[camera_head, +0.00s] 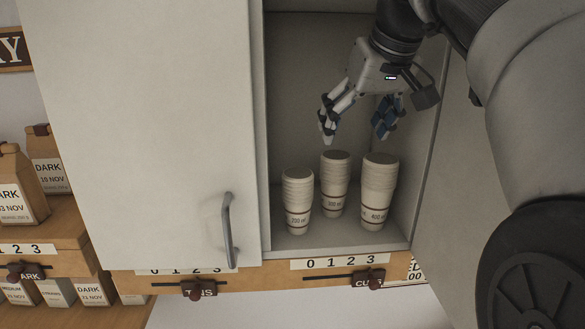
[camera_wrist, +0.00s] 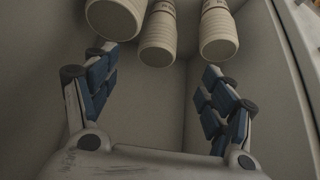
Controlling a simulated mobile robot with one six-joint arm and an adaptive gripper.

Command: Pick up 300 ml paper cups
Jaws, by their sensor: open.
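The 300 ml paper cups (camera_head: 335,187) stand as an upright stack in the open cabinet, at the back between two other stacks. In the wrist view, the middle stack (camera_wrist: 158,42) at the top appears to be this one. My gripper (camera_head: 357,130) is open and empty. It hangs above the stacks, with its fingers apart and pointing down. One finger is just above the 300 ml stack in the head view, with no visible contact. In the wrist view my gripper (camera_wrist: 160,92) has its two padded fingers spread wide below the stacks.
The 200 ml stack (camera_head: 297,205) stands at left and the 400 ml stack (camera_head: 378,195) at right, both close by. The cabinet walls (camera_head: 430,150) enclose the space. A closed door with a handle (camera_head: 228,230) is at left. Coffee bags (camera_head: 20,185) stand on a shelf farther left.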

